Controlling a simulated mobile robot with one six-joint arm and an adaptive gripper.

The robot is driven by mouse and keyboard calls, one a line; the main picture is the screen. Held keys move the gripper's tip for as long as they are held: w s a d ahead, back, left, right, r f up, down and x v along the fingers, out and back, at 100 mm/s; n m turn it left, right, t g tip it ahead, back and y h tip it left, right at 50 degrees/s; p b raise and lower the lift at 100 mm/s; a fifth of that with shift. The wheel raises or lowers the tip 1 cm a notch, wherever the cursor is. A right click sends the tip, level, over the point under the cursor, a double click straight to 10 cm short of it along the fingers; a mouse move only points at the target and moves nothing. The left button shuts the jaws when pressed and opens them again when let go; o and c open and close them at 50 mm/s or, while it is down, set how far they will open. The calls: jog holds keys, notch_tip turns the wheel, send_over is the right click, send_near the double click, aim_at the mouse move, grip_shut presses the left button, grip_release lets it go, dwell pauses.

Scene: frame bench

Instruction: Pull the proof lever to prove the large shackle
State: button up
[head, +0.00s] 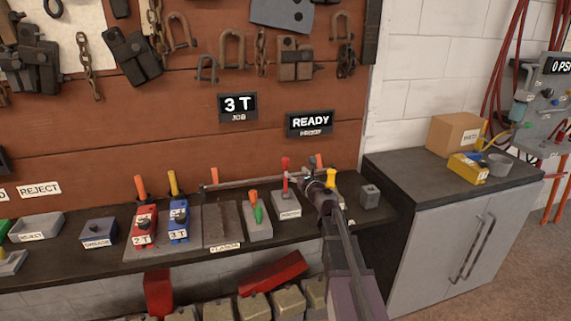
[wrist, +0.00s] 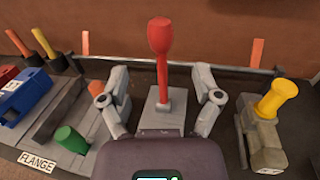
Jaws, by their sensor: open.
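The red-knobbed lever (head: 285,172) stands upright on a small grey base on the bench. In the wrist view the lever (wrist: 161,60) rises between my two open fingers, which are apart on either side of it. My gripper (wrist: 161,98) holds nothing. In the head view my gripper (head: 310,182) is just right of the lever, coming from the front. Shackles (head: 232,48) hang on the wall board; I cannot tell which is the large one. A sign (head: 310,123) reads READY, and another (head: 238,106) reads 3 T, JOB.
A yellow-handled part (wrist: 278,97) stands close on the right. A thin bar (head: 240,183) runs behind. A grey cabinet (head: 440,245) stands at right.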

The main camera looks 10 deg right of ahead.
aim_at(288, 165)
jog(key=x, duration=0.8)
jog(key=shift+w, duration=0.1)
grip_shut()
